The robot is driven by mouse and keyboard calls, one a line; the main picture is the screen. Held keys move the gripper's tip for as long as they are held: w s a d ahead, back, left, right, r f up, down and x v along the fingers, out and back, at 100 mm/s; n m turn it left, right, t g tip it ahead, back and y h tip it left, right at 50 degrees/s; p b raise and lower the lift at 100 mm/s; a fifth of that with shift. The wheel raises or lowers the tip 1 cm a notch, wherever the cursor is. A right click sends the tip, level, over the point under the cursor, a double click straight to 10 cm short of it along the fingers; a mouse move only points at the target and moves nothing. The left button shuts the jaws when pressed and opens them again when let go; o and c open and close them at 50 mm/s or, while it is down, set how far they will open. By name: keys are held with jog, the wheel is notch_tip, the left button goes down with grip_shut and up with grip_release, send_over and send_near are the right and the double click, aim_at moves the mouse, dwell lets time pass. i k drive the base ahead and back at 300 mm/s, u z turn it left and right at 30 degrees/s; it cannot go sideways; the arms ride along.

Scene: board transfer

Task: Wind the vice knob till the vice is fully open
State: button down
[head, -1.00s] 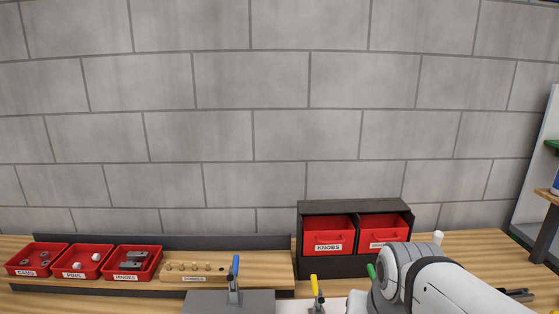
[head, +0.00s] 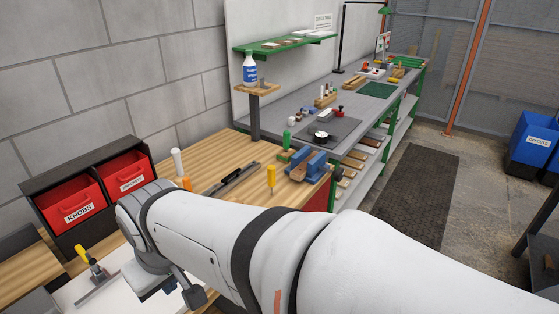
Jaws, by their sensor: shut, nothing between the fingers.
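The blue vice (head: 308,166) stands near the far right corner of the wooden bench, beyond my arm in the head view. My gripper (head: 180,290) is at the lower left, low over a white board and well away from the vice.
A black rack with red drawers (head: 73,203) stands left. A grey bench (head: 290,110) lies beyond.

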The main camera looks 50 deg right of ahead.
aim_at(338, 174)
jog(key=z, duration=0.4)
jog(key=k, duration=1.1)
jog(key=z, duration=0.8)
jog(key=i, duration=0.9)
jog(key=z, duration=0.65)
jog(key=k, duration=0.25)
jog(key=z, duration=0.6)
jog(key=i, duration=0.7)
jog(key=u, duration=0.3)
